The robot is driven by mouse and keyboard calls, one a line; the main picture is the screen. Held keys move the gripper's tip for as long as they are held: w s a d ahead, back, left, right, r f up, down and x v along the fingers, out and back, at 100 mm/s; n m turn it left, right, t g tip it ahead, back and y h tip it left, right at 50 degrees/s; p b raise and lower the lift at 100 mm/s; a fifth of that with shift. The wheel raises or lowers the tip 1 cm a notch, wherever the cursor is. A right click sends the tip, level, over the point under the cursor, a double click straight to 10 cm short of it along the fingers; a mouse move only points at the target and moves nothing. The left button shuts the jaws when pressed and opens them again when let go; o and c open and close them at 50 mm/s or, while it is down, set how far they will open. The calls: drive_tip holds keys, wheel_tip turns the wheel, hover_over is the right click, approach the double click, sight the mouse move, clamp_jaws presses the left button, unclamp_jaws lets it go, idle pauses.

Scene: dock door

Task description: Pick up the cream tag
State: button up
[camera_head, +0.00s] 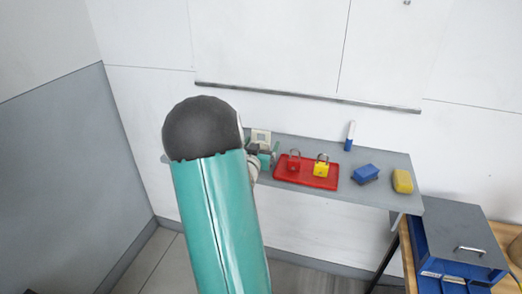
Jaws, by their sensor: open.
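A small cream square piece, which looks like the cream tag (261,135), shows at the back left of the grey wall shelf, just right of my arm's dark rounded joint. Its lower part is hidden behind my gripper (270,156). My gripper is mostly hidden by my own teal arm; only a little of its end shows, over the left part of the shelf. It is open. It is close to the cream piece in the picture, but I cannot tell whether they touch.
A red tray (307,182) on the shelf (401,162) holds a red padlock (293,165) and a yellow padlock (321,169). Right of it are a blue block (365,174), a yellow block (402,181) and an upright white-and-blue marker (349,137). A blue-grey cabinet (458,237) stands lower right.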

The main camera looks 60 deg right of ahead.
drive_tip(key=c, duration=1.1)
drive_tip(key=shift+o, duration=0.2)
drive_tip(key=shift+r, duration=0.15)
